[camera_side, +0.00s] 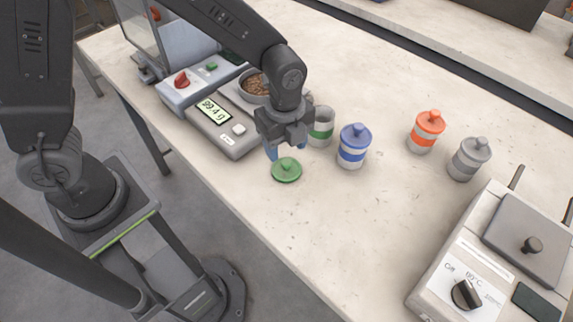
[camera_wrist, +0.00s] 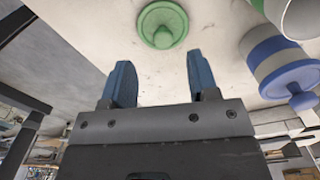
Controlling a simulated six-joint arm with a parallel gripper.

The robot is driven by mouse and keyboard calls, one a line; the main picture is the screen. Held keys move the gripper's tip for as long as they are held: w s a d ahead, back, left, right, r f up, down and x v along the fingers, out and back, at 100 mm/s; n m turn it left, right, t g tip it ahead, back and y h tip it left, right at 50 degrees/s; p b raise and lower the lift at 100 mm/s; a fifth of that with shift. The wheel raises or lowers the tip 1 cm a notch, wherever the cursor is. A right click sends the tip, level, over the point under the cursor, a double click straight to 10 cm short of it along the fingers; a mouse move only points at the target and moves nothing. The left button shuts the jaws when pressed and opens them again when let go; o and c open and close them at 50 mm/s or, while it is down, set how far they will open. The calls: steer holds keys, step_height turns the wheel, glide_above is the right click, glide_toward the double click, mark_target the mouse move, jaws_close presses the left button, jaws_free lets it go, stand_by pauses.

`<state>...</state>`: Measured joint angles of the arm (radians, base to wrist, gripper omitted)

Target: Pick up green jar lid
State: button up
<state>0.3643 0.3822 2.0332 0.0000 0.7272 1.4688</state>
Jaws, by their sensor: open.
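The green jar lid (camera_side: 287,170) lies flat on the pale table near its front edge, with its knob facing up. It also shows at the top middle of the wrist view (camera_wrist: 162,24), beyond and between my fingertips. My gripper (camera_side: 274,152) is open and empty, with blue fingers, just above and beside the lid; in the wrist view the two fingers (camera_wrist: 159,80) stand apart. The jar with the green band (camera_side: 320,127) stands without a lid behind the green lid, close to my gripper.
A blue-lidded jar (camera_side: 354,147) stands right of the green-banded jar. An orange-lidded jar (camera_side: 427,131) and a grey-lidded jar (camera_side: 468,159) stand farther right. A scale (camera_side: 222,125) with a bowl of pellets (camera_side: 255,86) is at left. A heater (camera_side: 490,262) is at lower right. The table's middle front is clear.

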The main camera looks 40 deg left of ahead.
mark_target(287, 161)
steer(key=f, duration=0.5)
steer(key=shift+w+f, duration=0.1)
steer(key=shift+w, duration=0.1)
steer(key=c, duration=1)
